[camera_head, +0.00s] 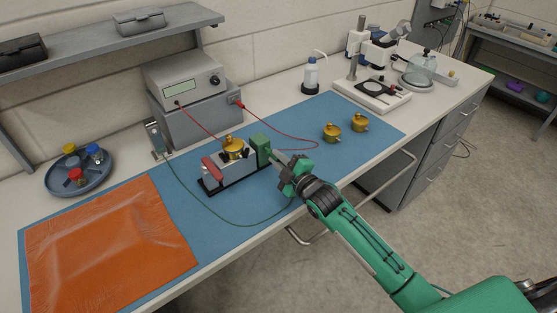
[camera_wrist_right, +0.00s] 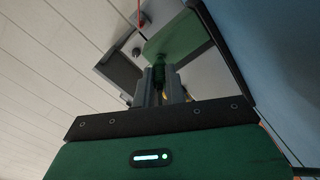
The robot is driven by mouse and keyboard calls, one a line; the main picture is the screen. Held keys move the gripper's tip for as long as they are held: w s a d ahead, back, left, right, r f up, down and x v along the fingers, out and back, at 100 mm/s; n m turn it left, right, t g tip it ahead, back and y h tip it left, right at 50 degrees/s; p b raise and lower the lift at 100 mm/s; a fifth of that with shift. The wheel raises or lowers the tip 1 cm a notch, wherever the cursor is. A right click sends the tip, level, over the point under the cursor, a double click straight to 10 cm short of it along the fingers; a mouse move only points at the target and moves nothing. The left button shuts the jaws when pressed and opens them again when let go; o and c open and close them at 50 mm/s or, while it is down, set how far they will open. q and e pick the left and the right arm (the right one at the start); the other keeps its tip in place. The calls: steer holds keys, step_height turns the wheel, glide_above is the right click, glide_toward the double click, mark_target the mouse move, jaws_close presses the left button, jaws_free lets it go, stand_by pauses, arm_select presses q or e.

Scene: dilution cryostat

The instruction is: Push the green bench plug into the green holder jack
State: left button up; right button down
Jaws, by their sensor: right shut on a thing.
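The green holder jack block (camera_head: 259,149) stands upright at the right end of a small holder (camera_head: 224,174) on the blue mat. My right gripper (camera_head: 279,158) is just right of this block, its fingers pointing at the block's side. In the right wrist view the fingers (camera_wrist_right: 162,90) are shut on the dark green bench plug (camera_wrist_right: 159,73), which points at the green block (camera_wrist_right: 182,40). The plug is mostly hidden in the head view. I cannot tell whether its tip is inside the jack. A green lead (camera_head: 214,217) loops over the mat toward my gripper. My left gripper is not in view.
A brass part (camera_head: 234,147) sits on the holder beside a red piece (camera_head: 212,167). Two brass parts (camera_head: 332,131) stand on the mat to the right. A red lead (camera_head: 280,137) runs from the grey instrument (camera_head: 186,81). An orange sheet (camera_head: 105,244) covers the mat's left.

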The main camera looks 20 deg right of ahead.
steer(key=shift+w+a, duration=0.1)
steer(key=shift+w, duration=0.1)
steer(key=shift+w+a, duration=0.2)
steer(key=shift+w, duration=0.4)
steer(key=c, duration=1.4)
jaws_free()
steer(key=shift+o, duration=0.2)
steer(key=shift+w, duration=0.1)
